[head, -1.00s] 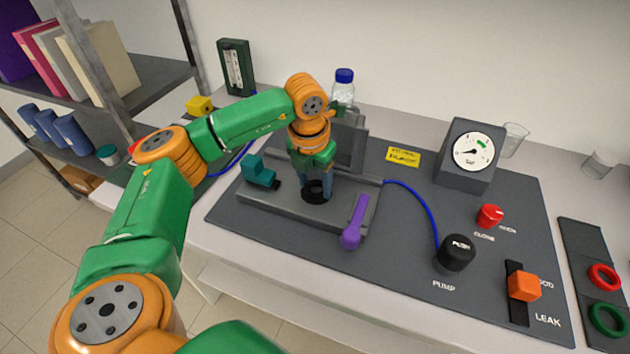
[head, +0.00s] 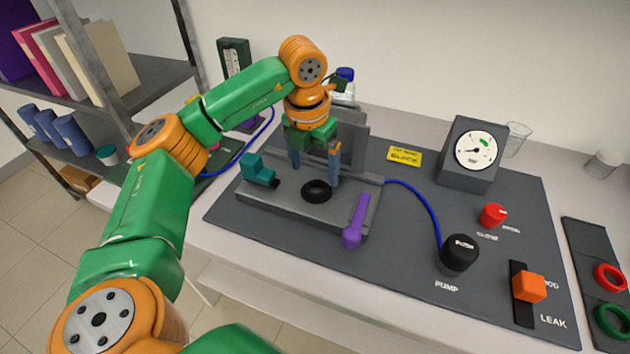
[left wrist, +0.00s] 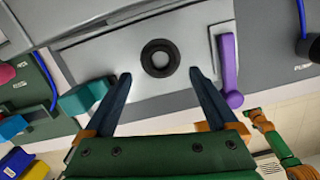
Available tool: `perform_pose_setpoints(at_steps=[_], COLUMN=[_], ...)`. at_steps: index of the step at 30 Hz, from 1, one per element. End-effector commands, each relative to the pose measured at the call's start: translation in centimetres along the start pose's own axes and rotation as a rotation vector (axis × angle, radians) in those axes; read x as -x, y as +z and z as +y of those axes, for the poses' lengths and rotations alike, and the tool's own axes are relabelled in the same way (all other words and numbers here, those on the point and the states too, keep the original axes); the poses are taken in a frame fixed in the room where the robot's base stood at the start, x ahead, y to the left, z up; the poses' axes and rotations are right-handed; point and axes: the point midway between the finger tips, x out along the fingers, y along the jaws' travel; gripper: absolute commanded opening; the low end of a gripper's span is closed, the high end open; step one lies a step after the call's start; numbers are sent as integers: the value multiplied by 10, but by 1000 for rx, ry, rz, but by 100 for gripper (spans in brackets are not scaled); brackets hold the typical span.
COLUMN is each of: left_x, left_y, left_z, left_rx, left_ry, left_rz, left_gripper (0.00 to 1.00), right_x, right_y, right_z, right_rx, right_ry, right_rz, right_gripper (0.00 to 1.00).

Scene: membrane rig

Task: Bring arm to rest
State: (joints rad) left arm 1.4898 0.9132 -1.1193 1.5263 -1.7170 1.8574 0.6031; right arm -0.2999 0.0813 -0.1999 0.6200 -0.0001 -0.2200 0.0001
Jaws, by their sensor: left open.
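My left gripper (head: 314,164) is open and empty above the grey rig plate (head: 272,206). Its blue-grey fingers point down, spread apart. A black ring (head: 316,191) lies flat on the plate below them. In the left wrist view the ring (left wrist: 160,58) shows beyond the two open fingertips (left wrist: 160,75), with nothing between the fingers. My left arm reaches in from the left in the head view. My right gripper does not show.
A teal block (head: 257,170) and a purple lever (head: 356,222) flank the ring. A black pump knob (head: 459,254), red knob (head: 492,214), orange slider (head: 528,287) and gauge (head: 474,152) stand to the right. A blue-capped bottle (head: 344,86) is behind my gripper.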

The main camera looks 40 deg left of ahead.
Motion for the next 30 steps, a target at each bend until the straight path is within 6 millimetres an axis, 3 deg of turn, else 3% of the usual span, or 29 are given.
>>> perform_pose_setpoints(at_steps=[5, 17, 24, 30], left_x=[20, 23, 78, 104], left_y=[0, 0, 7, 10], left_z=[0, 0, 0, 0], left_rx=[-1, -1, -1, 0], left_ry=[0, 0, 0, 0], left_rz=[-1, 1, 1, 1], left_gripper=[92, 92, 92, 92], right_x=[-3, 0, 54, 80], right_y=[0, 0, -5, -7], right_z=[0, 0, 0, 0], right_rx=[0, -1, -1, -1], right_ry=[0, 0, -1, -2], right_rz=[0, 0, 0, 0], right_gripper=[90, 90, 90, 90])
